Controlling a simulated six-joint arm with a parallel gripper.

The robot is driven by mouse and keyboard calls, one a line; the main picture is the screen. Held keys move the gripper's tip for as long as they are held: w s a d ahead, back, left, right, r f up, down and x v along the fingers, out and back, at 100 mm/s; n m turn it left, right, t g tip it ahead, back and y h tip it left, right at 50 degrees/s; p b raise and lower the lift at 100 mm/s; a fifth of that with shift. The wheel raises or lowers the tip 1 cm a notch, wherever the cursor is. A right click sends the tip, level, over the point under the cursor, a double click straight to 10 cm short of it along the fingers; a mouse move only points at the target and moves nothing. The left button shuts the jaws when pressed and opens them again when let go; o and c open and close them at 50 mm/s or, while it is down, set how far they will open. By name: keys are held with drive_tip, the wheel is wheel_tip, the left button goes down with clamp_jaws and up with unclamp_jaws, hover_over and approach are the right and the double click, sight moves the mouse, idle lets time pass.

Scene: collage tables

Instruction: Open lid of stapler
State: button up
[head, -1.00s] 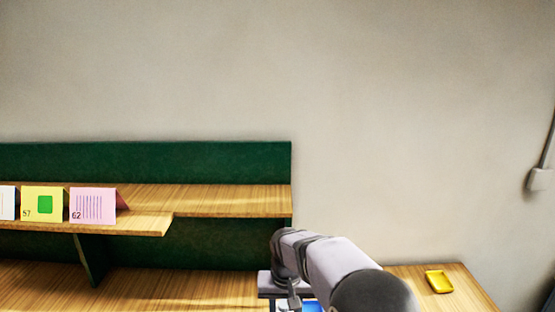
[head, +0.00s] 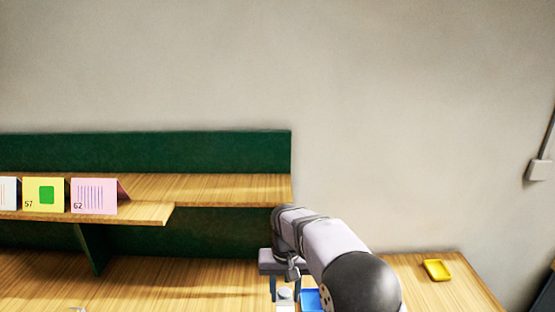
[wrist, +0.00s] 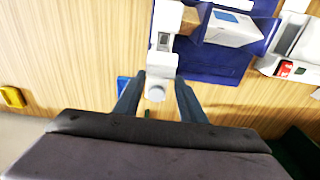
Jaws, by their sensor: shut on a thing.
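A white, long device with a round grey-white knob end, which looks like the stapler (wrist: 161,62), lies between my two fingers in the wrist view. My gripper (wrist: 158,80) is shut on its knob end, with one finger on each side. In the head view my gripper (head: 285,296) points down at the table, and a pale piece of the device (head: 285,294) shows between the fingers. Its lower part is cut off by the picture edge. I cannot tell whether its lid is raised.
A blue tray (wrist: 218,72) holds a white box (wrist: 233,28) beside the device. Another white device (wrist: 290,50) with a red item is at right. A yellow dish (head: 437,270) sits on the right table. Folded cards (head: 94,196) stand on the shelf (head: 235,188).

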drive_tip(key=shift+w, duration=0.2)
drive_tip(key=shift+w+r, duration=0.1)
drive_tip(key=shift+w, duration=0.5)
drive_tip(key=shift+g, duration=0.3)
drive_tip(key=shift+w, duration=0.6)
drive_tip(key=shift+w+f+g, duration=0.25)
drive_tip(key=shift+w+g, duration=0.15)
drive_tip(key=shift+w, duration=0.25)
idle(0.3)
